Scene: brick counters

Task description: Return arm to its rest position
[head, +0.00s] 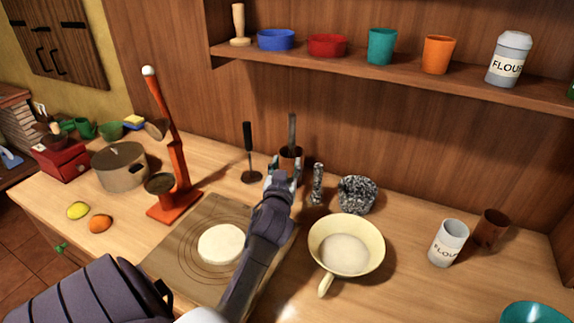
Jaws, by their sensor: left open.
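My left arm reaches forward over the counter (400,262). Its gripper (284,172) is open in front of a brown cup (291,154), with the fingers overlapping the cup's lower part. A grey-bladed utensil (292,131) stands upright in the cup. I cannot tell whether the fingers touch the cup. The forearm passes over the right side of a brown mat (176,259), beside a flat white round of dough (221,244). My right gripper is out of view.
A red juicer press (181,165) stands left of the gripper, near a dark-handled utensil (248,150). A stone mortar (358,200) and pestle (318,184) stand to the right. A cream pan (372,228) and a flour can (448,246) are farther right. A shelf (400,79) runs above.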

